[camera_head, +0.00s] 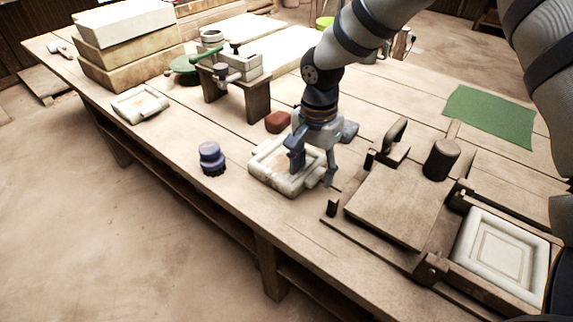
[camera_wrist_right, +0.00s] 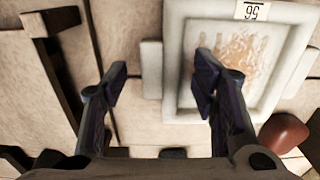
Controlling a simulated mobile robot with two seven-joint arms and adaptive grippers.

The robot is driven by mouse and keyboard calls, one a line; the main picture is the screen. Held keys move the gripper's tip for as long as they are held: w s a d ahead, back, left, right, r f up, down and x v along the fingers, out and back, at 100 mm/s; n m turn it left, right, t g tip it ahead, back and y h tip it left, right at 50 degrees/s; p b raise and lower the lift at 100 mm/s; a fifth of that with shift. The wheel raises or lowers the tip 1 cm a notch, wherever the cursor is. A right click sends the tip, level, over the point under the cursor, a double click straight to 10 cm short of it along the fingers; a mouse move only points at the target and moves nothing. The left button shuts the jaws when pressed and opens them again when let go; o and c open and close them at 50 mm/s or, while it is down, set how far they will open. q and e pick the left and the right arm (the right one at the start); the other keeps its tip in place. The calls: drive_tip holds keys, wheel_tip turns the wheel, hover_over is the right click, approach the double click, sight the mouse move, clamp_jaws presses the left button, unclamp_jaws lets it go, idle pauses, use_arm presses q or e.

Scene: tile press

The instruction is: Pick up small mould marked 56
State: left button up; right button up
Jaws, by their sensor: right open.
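The small mould marked 56 (camera_wrist_right: 285,55) is a pale square frame with a stained inner face. Its "56" label shows at the top of the right wrist view. In the head view this mould (camera_head: 267,178) lies on the table, partly hidden by my right gripper (camera_head: 312,168). That gripper is open and points down over the mould's right side. In the right wrist view, one finger of the gripper (camera_wrist_right: 162,70) overlaps the mould's inner face and the other is beyond its left edge, with a side tab between them. Contact cannot be told. My left gripper is not in view.
A wooden press (camera_head: 395,205) stands to the right with a larger white mould (camera_head: 500,250) beside it. A red-brown lump (camera_head: 278,121) lies behind the mould, and a dark blue knobbed object (camera_head: 211,158) to its left. Another pale mould (camera_head: 140,104) lies farther left.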

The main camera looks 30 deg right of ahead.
drive_tip(key=shift+r, duration=0.1)
drive_tip(key=shift+c, duration=0.6)
clamp_jaws()
drive_tip(key=shift+r, duration=0.1)
